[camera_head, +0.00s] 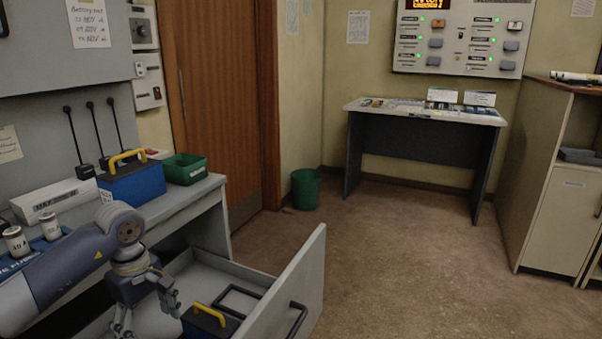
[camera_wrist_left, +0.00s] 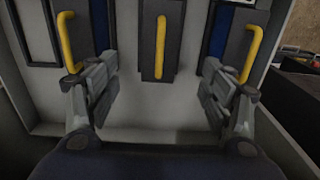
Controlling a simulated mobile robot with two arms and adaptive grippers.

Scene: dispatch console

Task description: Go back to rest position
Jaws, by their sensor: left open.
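My left gripper (camera_head: 146,310) comes in from the left in the head view, over the open drawer (camera_head: 300,270). Its fingers are apart with nothing between them. In the left wrist view the gripper (camera_wrist_left: 160,95) is also spread open. Beyond its fingers stand dark blocks with yellow handles: one in the middle (camera_wrist_left: 161,45), one at the left (camera_wrist_left: 70,42) and one at the right (camera_wrist_left: 248,52). In the head view a dark block with a yellow handle (camera_head: 210,320) lies in the drawer. My right gripper is in neither view.
A blue box with a yellow handle (camera_head: 133,182) and a green bin (camera_head: 185,168) stand on the grey desk. The open drawer juts out into the room. A green bucket (camera_head: 306,188) stands by the wall. A table (camera_head: 425,140) stands at the back. The floor (camera_head: 390,260) between is clear.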

